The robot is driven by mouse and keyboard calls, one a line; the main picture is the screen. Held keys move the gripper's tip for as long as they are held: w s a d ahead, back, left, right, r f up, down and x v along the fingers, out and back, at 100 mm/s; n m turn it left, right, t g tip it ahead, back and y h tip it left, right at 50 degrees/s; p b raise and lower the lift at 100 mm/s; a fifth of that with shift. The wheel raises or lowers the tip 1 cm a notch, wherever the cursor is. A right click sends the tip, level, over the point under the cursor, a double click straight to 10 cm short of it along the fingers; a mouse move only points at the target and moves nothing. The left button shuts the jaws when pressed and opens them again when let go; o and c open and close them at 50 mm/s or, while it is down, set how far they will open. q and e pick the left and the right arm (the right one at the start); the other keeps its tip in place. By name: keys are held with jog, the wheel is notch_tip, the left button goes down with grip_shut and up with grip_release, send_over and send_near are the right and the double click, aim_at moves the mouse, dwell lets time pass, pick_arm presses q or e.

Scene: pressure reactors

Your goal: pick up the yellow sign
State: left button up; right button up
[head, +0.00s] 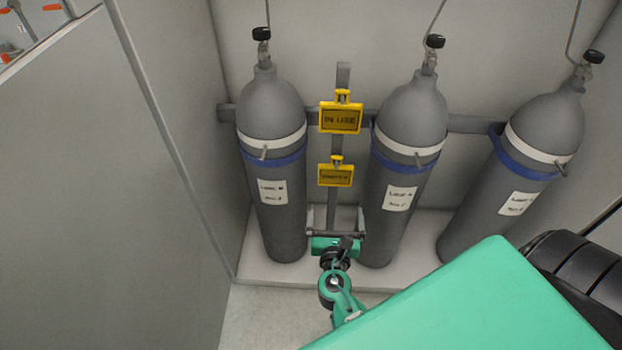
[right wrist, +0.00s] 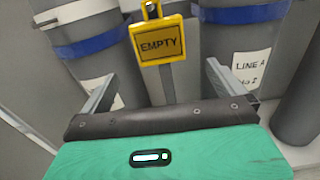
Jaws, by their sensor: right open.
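Two yellow signs hang on the grey upright bar between the left and middle cylinders. The upper one (head: 341,118) reads "IN USE". The lower one (head: 335,175) reads "EMPTY"; it also shows large in the right wrist view (right wrist: 158,47). My right gripper (head: 336,208) is open, below the lower sign in the head view. In the right wrist view its two fingers (right wrist: 158,78) stand wide apart, one on each side of the bar below the sign. Nothing is between the fingertips except the view of the bar behind. My left gripper is not in view.
Grey gas cylinders stand against the back wall: left (head: 272,150), middle (head: 408,150) and right (head: 520,165), with blue straps and white labels. A horizontal rail (head: 470,124) runs behind them. A grey panel (head: 110,180) closes off the left side.

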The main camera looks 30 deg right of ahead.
jog(key=p, duration=0.1)
send_near(335, 175)
jog(key=x, duration=0.4)
jog(key=shift+w+d, duration=0.1)
jog(key=shift+d, duration=0.1)
jog(key=shift+p+x, duration=0.4)
jog(key=shift+x, duration=2.75)
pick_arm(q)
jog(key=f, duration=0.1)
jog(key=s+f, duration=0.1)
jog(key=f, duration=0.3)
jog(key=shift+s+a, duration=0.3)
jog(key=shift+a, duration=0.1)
pick_arm(e)
jog(key=shift+a, duration=0.1)
jog(key=c, duration=0.7)
